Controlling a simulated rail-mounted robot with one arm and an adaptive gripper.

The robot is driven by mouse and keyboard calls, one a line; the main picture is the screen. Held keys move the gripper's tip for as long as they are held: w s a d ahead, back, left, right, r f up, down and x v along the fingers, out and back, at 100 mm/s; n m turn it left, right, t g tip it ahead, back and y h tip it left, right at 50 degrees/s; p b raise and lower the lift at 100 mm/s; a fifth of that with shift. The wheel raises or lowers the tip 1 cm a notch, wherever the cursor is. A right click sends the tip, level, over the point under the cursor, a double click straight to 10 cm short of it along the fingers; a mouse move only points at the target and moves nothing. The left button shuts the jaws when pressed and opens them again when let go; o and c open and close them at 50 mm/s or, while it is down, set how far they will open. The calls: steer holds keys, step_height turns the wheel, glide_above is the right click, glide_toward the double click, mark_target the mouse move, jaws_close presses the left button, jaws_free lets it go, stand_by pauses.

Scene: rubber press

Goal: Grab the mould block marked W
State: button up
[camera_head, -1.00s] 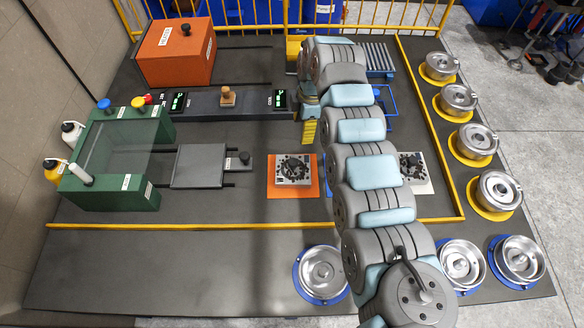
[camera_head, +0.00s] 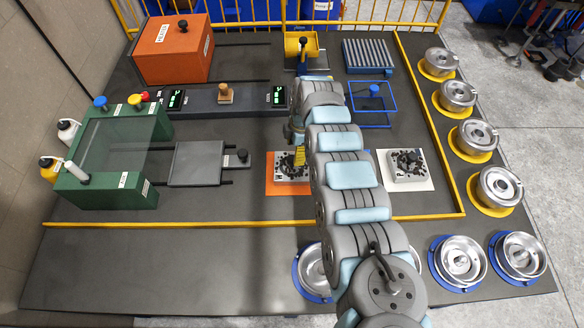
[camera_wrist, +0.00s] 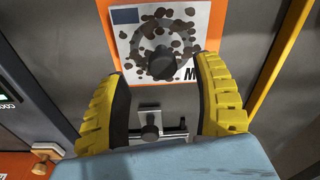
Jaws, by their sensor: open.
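A pale mould block (camera_head: 288,174) with a dark knob sits on an orange mat (camera_head: 309,188), partly hidden by my arm. In the wrist view the block (camera_wrist: 185,30) has dark spots, a central knob (camera_wrist: 163,62) and a partly hidden letter that looks like M, or W upside down. My gripper (camera_wrist: 162,68) is open and empty, its yellow fingers to either side of the knob in that view. In the head view my gripper (camera_head: 300,157) is over this block; its height is unclear. Another block (camera_head: 405,164) sits on a white mat (camera_head: 424,185) at right.
The green press (camera_head: 115,165) and grey plate (camera_head: 196,163) lie left. A dark bench (camera_head: 240,98) with displays and a blue frame (camera_head: 373,104) stand behind. Yellow rails (camera_head: 250,222) bound the area. Silver round pots (camera_head: 499,187) line the right and front.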

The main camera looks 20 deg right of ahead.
mark_target(292, 158)
steer(key=f, duration=0.2)
steer(key=a+f+b, duration=0.1)
steer(key=shift+a+f, duration=0.15)
steer(key=shift+f, duration=0.7)
jaws_close()
